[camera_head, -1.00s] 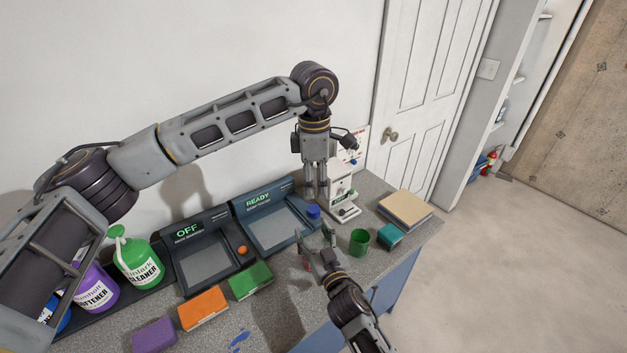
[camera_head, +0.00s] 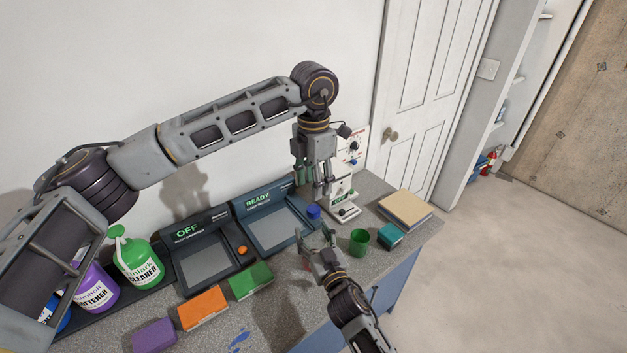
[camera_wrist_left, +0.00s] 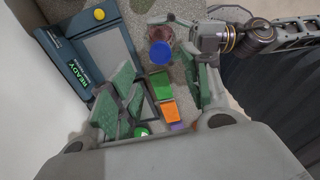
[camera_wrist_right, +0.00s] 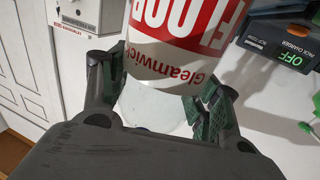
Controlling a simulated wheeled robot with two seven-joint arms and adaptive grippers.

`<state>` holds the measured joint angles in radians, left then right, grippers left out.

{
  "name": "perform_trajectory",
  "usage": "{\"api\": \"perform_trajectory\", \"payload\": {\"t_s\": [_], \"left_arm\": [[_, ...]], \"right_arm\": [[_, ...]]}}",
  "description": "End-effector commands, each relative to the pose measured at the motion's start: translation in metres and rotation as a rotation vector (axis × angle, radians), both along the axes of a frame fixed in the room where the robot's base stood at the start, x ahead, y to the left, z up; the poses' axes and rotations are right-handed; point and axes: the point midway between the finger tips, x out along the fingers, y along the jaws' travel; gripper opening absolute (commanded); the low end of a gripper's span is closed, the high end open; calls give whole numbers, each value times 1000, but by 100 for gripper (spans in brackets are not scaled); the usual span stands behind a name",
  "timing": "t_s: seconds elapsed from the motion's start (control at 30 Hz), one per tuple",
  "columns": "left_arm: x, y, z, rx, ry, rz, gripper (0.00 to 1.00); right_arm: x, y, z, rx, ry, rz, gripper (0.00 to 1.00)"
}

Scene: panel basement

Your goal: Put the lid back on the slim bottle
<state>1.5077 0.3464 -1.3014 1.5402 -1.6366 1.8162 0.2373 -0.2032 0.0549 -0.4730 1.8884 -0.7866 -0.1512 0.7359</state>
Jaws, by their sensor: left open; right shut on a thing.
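The slim bottle (camera_wrist_right: 185,45), white with red lettering, fills the middle of the right wrist view. My right gripper (camera_head: 319,242) is shut on it. In the head view the bottle's body is mostly hidden by the gripper. The blue lid (camera_head: 313,211) shows just above the right gripper; from above, in the left wrist view, it is a round blue disc (camera_wrist_left: 160,54). It appears to be at the bottle's top, but I cannot tell whether it is fully seated. My left gripper (camera_head: 315,183) is open and empty, pointing down above the lid.
A green cup (camera_head: 359,242), a teal box (camera_head: 390,236) and a tan block (camera_head: 405,208) are to the right. A white device (camera_head: 346,205) stands behind. Panels marked READY (camera_head: 272,225) and OFF (camera_head: 205,258) are left, with green (camera_head: 250,281) and orange (camera_head: 203,308) boxes in front.

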Motion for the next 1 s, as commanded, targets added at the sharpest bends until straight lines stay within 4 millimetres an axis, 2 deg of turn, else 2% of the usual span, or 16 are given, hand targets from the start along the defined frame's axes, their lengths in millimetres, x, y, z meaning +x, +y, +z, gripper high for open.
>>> {"api": "perform_trajectory", "payload": {"t_s": [0.47, 0.67, 1.0], "left_arm": [[0, 0, -4, 0, 1, -1, 48], [0, 0, -18, 0, 1, -1, 48], [-1, 0, -57, 1, 2, -2, 48]], "right_arm": [[0, 0, 0, 0, 0, 0, 0], [0, 0, 0, 0, 0, 0, 0], [0, 0, 0, 0, 0, 0, 0]]}}
